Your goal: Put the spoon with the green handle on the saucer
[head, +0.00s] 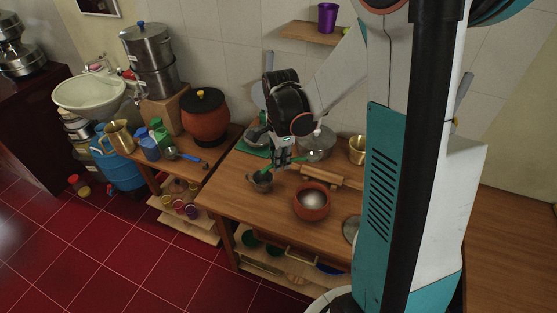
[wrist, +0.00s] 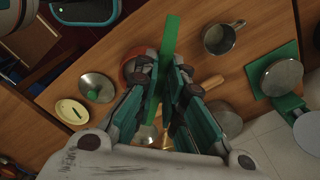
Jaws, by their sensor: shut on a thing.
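My gripper (head: 283,158) is above the wooden counter, between the metal cup and the steel pot. In the wrist view my gripper (wrist: 164,78) is shut on the green handle of the spoon (wrist: 170,42). The handle runs lengthwise between the fingers and sticks out past their tips. In the head view a bit of the green spoon (head: 266,170) shows beside the fingers. The spoon's bowl is hard to make out. A cream saucer (wrist: 66,104) with a small dark mark lies on the counter at left in the wrist view, apart from my gripper. In the head view I cannot see the saucer.
A red-brown bowl (head: 312,203), a metal cup (head: 262,183) and a wooden rolling pin (head: 322,178) stand near my gripper. A lid with a green knob (wrist: 97,87) lies beside the saucer. A green mat (wrist: 285,55) bears a metal piece. The counter's front-left part is clear.

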